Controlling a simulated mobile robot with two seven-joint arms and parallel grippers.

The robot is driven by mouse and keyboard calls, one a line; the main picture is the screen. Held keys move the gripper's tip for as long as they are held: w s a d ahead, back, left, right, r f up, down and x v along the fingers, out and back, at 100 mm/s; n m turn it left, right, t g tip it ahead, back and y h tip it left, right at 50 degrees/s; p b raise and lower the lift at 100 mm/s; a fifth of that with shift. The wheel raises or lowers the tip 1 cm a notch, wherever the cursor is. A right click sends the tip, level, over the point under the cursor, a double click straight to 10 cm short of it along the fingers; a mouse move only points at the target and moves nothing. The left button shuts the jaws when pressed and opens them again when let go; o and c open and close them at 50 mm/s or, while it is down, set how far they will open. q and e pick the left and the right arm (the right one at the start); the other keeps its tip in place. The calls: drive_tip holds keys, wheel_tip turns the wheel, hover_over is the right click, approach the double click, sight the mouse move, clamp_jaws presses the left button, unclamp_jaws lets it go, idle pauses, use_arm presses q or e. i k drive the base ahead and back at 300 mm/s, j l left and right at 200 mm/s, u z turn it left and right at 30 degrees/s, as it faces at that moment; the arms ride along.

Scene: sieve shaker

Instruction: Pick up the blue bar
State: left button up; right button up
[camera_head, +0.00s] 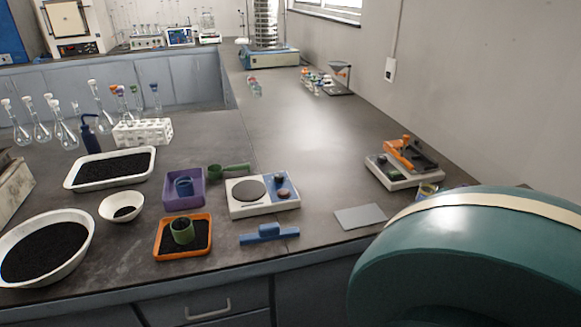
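The blue bar (269,235) lies flat on the dark bench top near its front edge, with a raised block in its middle. It is just in front of a white and blue device with a round plate (262,196) and left of a flat grey plate (360,216). Nothing is touching the bar from above. Neither gripper shows in the head view. A large teal and cream part of my own arm fills the lower right corner and hides the bench there.
An orange tray (157,247) with dark grains and a green cup (183,231) stands left of the bar. A purple tray (170,203) is behind it. White bowls and a white tray (72,184) are further left. A white and orange device (391,180) stands right.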

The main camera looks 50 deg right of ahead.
sight(268, 231)
drive_tip(key=z, duration=1.35)
